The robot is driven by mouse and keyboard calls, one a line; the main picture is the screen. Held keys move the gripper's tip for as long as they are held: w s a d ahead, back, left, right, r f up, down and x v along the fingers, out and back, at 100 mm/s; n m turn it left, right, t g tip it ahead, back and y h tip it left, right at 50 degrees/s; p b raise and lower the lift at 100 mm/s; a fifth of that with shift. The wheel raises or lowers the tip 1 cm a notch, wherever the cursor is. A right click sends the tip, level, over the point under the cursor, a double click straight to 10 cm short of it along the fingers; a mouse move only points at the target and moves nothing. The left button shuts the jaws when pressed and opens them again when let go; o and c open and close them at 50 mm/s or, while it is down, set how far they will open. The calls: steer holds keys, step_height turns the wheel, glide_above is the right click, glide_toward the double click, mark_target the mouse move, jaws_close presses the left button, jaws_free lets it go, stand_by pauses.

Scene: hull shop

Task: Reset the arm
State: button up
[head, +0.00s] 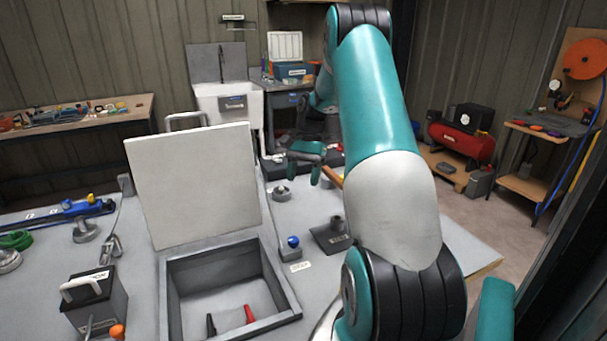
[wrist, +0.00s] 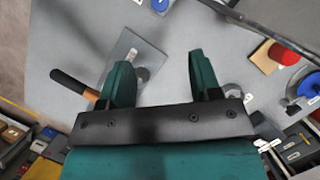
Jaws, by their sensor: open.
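My gripper (head: 305,172) hangs over the far part of the grey bench in the head view, with my teal and white arm arching in front. In the wrist view its two teal fingers (wrist: 160,75) are spread wide, with nothing held between them. A grey plate with a round post (wrist: 135,65) shows below and between the fingers. A tool with a black grip and wooden shaft (wrist: 75,84) passes beside the left finger; whether it touches the finger cannot be told. My arm hides part of the bench.
An open box (head: 173,300) with a raised white lid (head: 195,185) holds a red and a black item. A blue knob (head: 293,242) and a dark plate with a post (head: 333,238) stand right of it. A toolbox (head: 95,303) is at front left.

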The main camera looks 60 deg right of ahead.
steer(key=shift+d+r, duration=0.15)
steer(key=shift+r, duration=0.2)
stand_by(0.3)
